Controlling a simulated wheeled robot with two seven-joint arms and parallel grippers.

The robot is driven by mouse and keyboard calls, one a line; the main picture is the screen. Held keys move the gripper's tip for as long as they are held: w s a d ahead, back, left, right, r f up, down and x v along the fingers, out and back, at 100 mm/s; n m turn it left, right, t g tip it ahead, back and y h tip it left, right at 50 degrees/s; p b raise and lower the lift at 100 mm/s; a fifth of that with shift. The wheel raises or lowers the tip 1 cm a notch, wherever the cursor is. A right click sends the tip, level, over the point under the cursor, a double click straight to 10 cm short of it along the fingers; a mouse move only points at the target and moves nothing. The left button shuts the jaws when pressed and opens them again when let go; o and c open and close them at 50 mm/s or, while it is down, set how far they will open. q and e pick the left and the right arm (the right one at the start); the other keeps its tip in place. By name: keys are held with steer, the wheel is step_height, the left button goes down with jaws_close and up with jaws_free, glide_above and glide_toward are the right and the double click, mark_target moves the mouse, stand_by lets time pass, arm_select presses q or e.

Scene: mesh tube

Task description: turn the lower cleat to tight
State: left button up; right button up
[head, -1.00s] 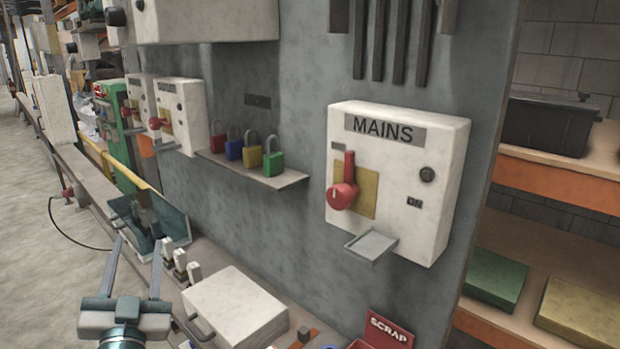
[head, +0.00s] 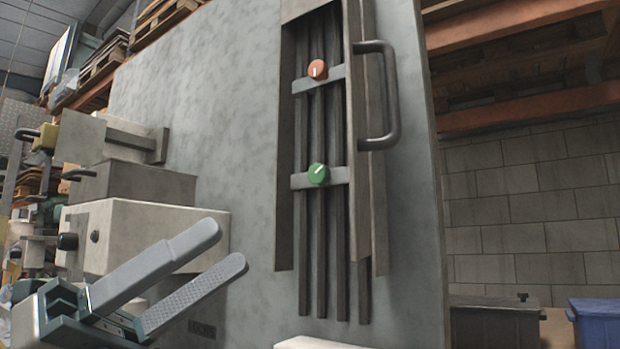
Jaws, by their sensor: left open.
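The lower cleat (head: 300,181) is a pale grey bar across the dark vertical cable strips. It carries a round green knob (head: 319,174) whose white mark slants to the upper right. The upper cleat (head: 333,78) carries an orange-red knob (head: 318,69) with its white mark upright. My left gripper (head: 221,248) is open and empty at the lower left. Its two long grey fingers point up and right, toward the wall, with the tips left of and below the green knob, apart from it. My right gripper is not in view.
An open channel cover with a dark handle (head: 390,95) stands just right of the knobs. Pale boxes (head: 140,238) jut from the wall behind my left gripper. A dark bin (head: 495,322) and a blue bin (head: 598,320) stand at the lower right. The wall left of the cleats is bare.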

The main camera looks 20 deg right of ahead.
arm_select(q)
steer(key=d+r+m+t+y, duration=0.1)
steer(key=d+r+t+y, duration=0.3)
steer(key=d+t+y, duration=0.15)
steer(key=w+a+r+n+t+y, duration=0.1)
steer(key=a+r+n+t+y, duration=0.1)
steer(key=a+r+t+y, duration=0.3)
step_height(320, 180, up, 4)
steer(key=t, duration=0.4)
steer(key=shift+w+f+n, duration=0.2)
steer(key=shift+w+n, duration=0.1)
steer(key=shift+n, duration=0.1)
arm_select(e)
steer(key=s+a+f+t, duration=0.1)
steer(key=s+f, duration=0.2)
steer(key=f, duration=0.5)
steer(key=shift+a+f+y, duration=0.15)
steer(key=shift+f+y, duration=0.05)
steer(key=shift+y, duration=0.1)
arm_select(q)
steer(key=shift+d+t, duration=0.1)
steer(key=shift+t, duration=0.15)
